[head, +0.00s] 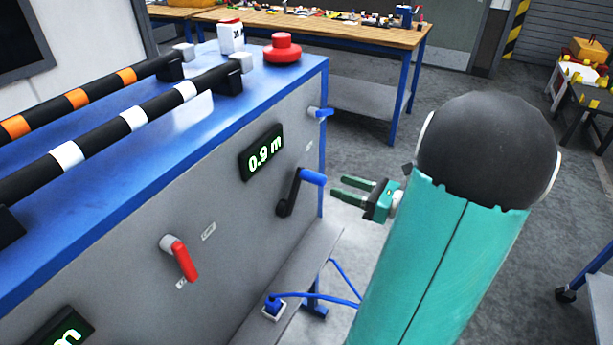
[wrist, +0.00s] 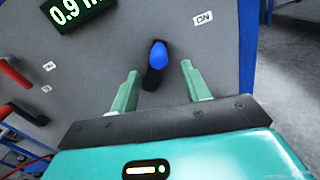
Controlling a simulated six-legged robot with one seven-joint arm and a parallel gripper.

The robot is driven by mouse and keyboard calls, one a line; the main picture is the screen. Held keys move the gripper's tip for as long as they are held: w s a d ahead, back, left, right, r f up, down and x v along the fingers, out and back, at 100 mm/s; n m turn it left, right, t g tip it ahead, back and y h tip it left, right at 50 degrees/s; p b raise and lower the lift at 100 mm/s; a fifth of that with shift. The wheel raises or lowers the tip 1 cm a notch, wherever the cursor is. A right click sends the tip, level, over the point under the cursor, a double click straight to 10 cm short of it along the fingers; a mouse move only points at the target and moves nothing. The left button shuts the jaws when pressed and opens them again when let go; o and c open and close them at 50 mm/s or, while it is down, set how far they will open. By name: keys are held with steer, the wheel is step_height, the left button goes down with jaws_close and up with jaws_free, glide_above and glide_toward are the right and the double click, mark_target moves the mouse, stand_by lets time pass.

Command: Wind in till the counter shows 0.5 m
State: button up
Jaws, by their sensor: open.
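The counter (head: 262,153) on the grey front panel reads 0.9 m in green digits; it also shows, partly cut off, in the wrist view (wrist: 75,10). Below it is a black crank (head: 290,194) with a blue handle (head: 312,176) that sticks out towards me. My gripper (head: 354,190) is open and empty, just right of the blue handle in the head view, and apart from it. In the wrist view the blue handle (wrist: 158,54) appears between and beyond my two fingertips.
A red lever (head: 184,260) and a second, cut-off display (head: 62,335) are further left on the panel. A small blue lever (head: 320,113) is above right. A red button (head: 282,48) and striped bars (head: 120,122) are on top. A ledge (head: 300,262) with blue cables runs below.

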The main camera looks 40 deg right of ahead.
mark_target(310, 175)
steer(key=x, duration=0.9)
steer(key=shift+w+a, duration=0.2)
steer(key=shift+w, duration=0.15)
jaws_close()
steer(key=shift+d+f, duration=0.1)
